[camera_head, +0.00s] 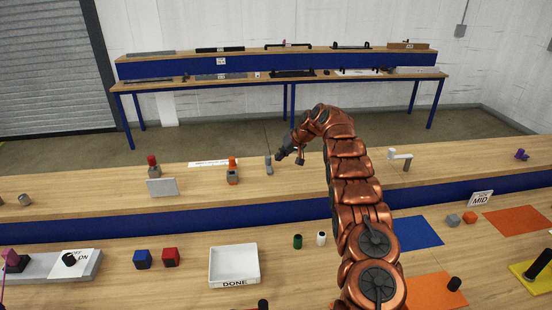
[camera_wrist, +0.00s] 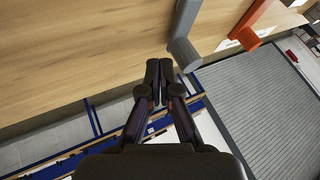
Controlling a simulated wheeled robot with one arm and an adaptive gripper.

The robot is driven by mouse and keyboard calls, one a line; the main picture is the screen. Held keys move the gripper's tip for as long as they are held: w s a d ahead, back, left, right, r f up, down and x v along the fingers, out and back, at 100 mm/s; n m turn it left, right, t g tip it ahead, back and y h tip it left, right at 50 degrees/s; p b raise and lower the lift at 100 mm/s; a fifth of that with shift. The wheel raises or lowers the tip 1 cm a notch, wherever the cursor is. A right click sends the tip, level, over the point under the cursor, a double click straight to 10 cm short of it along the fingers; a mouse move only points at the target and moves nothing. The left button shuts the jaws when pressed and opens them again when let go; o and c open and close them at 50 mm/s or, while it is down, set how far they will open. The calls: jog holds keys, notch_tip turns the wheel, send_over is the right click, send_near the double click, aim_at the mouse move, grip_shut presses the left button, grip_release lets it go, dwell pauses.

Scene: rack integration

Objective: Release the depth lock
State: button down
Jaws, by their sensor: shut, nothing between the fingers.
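No part carries a label I can read as depth lock, so I cannot tell which one it is. A small grey upright post (camera_head: 268,164) stands on the raised wooden shelf; a grey bar (camera_wrist: 184,42) shows close by in the wrist view. My gripper (camera_head: 281,156) is just right of the grey post. In the wrist view the fingers (camera_wrist: 159,70) are together and empty, apart from the grey bar in the picture.
A red-topped grey block (camera_head: 153,167) and a grey panel (camera_head: 162,188) stand farther left on the shelf. A white lever (camera_head: 400,156) stands to the right. A white DONE tray (camera_head: 234,281) is on the lower bench.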

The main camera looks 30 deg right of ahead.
jog(key=shift+w+a+f, duration=0.1)
jog(key=shift+w+a, duration=0.05)
jog(key=shift+a, duration=0.35)
jog(key=shift+w, duration=0.15)
jog(key=shift+w+a+r, duration=0.1)
jog(key=shift+r, duration=0.1)
jog(key=shift+w+a+n+y, duration=0.2)
jog(key=shift+n+y, duration=0.2)
jog(key=shift+n, duration=0.2)
jog(key=shift+d+f, duration=0.1)
jog(key=shift+f+g+b, duration=0.2)
jog(key=shift+g+b, duration=0.1)
jog(key=shift+b, duration=0.1)
